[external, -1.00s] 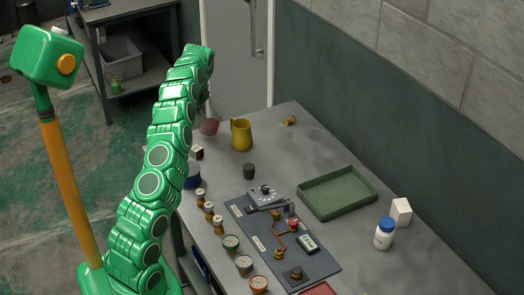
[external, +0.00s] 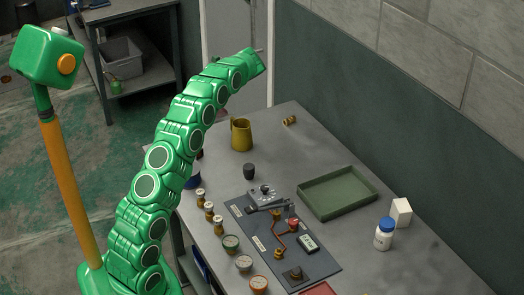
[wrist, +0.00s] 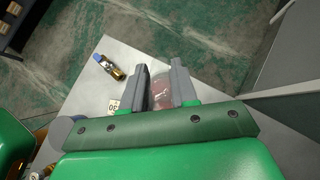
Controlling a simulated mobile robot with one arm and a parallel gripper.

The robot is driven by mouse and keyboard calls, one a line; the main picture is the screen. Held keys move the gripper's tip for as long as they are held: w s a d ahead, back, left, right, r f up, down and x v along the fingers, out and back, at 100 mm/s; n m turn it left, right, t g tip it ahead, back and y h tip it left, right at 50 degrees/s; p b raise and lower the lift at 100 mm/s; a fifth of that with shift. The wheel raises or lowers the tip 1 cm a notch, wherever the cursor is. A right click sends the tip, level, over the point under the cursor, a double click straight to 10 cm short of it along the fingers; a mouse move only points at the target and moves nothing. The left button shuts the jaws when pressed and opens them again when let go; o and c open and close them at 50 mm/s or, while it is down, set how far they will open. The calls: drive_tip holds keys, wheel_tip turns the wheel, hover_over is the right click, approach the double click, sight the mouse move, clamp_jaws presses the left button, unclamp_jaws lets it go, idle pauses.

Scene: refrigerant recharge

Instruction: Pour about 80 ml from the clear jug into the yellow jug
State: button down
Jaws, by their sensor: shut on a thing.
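The yellow jug (external: 241,135) stands upright on the far part of the grey table in the external view. I do not make it out in the wrist view. In the wrist view my gripper (wrist: 161,76) is shut on the clear jug (wrist: 162,92), a see-through vessel with pinkish-red contents between the two grey fingers. Its lower part is hidden by the gripper body. In the external view my arm reaches up and bends right, left of and above the yellow jug, and my gripper is not clearly seen there. No stream of liquid shows.
A dark cup (external: 249,170) stands in front of the yellow jug, and a small brass fitting (external: 289,120) lies to its right. A green tray (external: 338,192), a fittings panel (external: 280,240) and a blue-capped bottle (external: 384,233) are nearer. Table around the fitting is clear.

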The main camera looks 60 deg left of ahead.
drive_tip(key=shift+w+d+r+g+y, duration=0.25)
drive_tip(key=shift+d+r+g+y, duration=0.15)
drive_tip(key=shift+r+y, duration=0.15)
drive_tip(key=shift+w+d+g+y+p, duration=0.4)
drive_tip(key=shift+d+g+y+p, duration=0.1)
drive_tip(key=shift+y+p, duration=0.15)
drive_tip(key=shift+w+d+r+g+y+p, duration=0.5)
drive_tip(key=shift+w+d+r+y+p, duration=0.15)
drive_tip(key=shift+d+p, duration=0.2)
idle(2.2)
drive_tip(key=shift+s+a, duration=0.15)
drive_tip(key=shift+a, duration=0.05)
drive_tip(key=shift+s+a+f+t+h, duration=0.4)
drive_tip(key=shift+a+f+t+h, duration=0.15)
drive_tip(key=shift+f+h, duration=0.1)
drive_tip(key=shift+s+a+t+h, duration=0.45)
drive_tip(key=shift+a+h, duration=0.1)
drive_tip(key=shift+h, duration=0.15)
drive_tip(key=shift+s+a+f+h+b, duration=0.1)
drive_tip(key=shift+a+f+h+b, duration=0.1)
drive_tip(key=shift+f+h+b, duration=0.1)
drive_tip(key=shift+s+a+f+t+h, duration=0.15)
drive_tip(key=shift+a+f+t+h, duration=0.1)
drive_tip(key=shift+f+t+h, duration=0.2)
